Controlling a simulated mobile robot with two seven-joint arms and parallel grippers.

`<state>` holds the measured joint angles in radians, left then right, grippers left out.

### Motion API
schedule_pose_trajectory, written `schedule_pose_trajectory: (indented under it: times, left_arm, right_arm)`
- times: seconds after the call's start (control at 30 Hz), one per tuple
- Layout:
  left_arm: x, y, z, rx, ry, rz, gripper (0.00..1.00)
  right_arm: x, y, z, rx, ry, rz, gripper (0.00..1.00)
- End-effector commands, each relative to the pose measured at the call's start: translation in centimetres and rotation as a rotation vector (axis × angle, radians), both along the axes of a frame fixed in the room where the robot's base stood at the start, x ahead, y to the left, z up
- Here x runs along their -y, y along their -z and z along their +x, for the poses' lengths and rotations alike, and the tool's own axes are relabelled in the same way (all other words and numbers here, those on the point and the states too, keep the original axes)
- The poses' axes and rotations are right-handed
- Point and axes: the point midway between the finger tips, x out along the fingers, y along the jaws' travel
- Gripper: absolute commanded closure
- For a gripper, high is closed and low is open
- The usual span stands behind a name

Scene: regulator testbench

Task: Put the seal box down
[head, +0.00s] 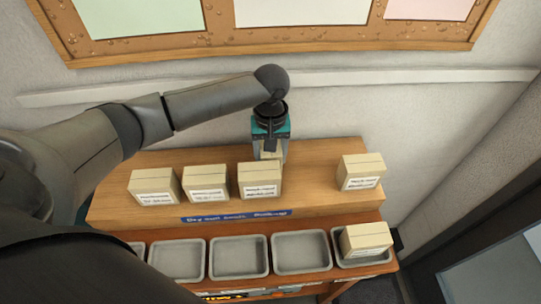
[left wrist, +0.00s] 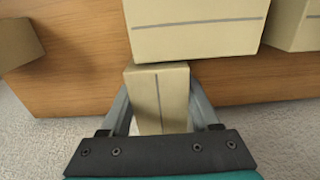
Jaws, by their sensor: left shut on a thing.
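My left gripper (head: 270,148) reaches down over the back of the wooden shelf, its teal body pointing downward. It is shut on a small beige box with a dark stripe, the seal box (left wrist: 160,95), which lies between its two fingers in the left wrist view. In the head view this box is mostly hidden behind a labelled beige box (head: 260,180). That box appears larger in the left wrist view (left wrist: 196,28), right beside the held one. I cannot tell whether the held box touches the shelf. My right gripper is not in view.
The shelf top (head: 315,190) is bare between the third box and the far-right box (head: 361,172). Two more boxes, (head: 153,187) and (head: 206,183), stand to the left. Grey trays (head: 240,257) line the lower front; the right tray holds a box (head: 366,240). A wall stands behind.

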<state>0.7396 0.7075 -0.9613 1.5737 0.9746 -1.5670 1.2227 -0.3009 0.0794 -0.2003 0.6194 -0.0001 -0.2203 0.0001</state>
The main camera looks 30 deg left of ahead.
Motion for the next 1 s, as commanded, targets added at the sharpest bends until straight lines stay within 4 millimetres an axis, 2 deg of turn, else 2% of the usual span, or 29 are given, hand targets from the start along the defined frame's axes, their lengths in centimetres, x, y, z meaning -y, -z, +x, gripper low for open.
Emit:
schedule_pose_trajectory:
  times: [0.37,0.4,0.67,1.0]
  left_arm:
    - [0.03,0.43,0.06,0.002,0.0,-0.001,0.99]
    - [0.01,0.48,0.06,0.002,-0.001,-0.001,0.36]
    - [-0.01,0.48,0.07,0.002,0.0,-0.001,0.08]
    - [-0.01,-0.13,0.1,0.004,0.0,0.0,0.08]
  right_arm:
    - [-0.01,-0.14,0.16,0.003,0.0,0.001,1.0]
    - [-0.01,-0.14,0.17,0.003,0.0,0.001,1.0]
    - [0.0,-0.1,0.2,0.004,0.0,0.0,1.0]
    - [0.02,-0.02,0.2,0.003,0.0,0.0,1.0]
